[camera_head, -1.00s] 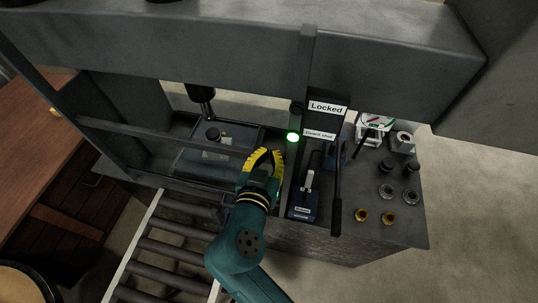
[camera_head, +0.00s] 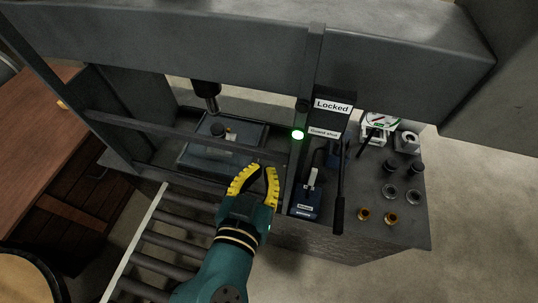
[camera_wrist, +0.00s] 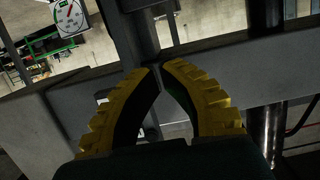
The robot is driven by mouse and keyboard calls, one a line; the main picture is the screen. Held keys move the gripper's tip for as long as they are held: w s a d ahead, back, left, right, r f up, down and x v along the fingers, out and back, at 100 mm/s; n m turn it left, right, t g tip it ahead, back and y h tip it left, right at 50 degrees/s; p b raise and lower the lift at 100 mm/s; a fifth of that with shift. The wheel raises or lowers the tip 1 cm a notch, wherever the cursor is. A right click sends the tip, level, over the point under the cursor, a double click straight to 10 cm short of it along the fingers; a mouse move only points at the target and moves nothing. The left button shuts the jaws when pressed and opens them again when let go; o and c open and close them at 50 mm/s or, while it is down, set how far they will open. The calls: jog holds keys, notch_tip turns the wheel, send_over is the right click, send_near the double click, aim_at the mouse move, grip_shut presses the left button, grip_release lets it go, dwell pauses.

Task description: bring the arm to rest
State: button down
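My gripper (camera_head: 260,170) has yellow ribbed fingers and is on my teal arm. It is in front of the press frame, above the near edge of the press bed. Its two fingers are partly open, with a narrow gap between the tips and nothing held. In the wrist view my gripper (camera_wrist: 162,67) also shows empty, its fingers curving in towards each other.
The press ram (camera_head: 208,95) hangs over a tray (camera_head: 245,145) with small parts. A guard rail (camera_head: 180,133) crosses the front. A lever (camera_head: 340,190) stands right. A roller conveyor (camera_head: 165,245) lies below.

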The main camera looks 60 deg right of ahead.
jog(key=shift+s+a+r, duration=0.15)
jog(key=shift+a, duration=0.3)
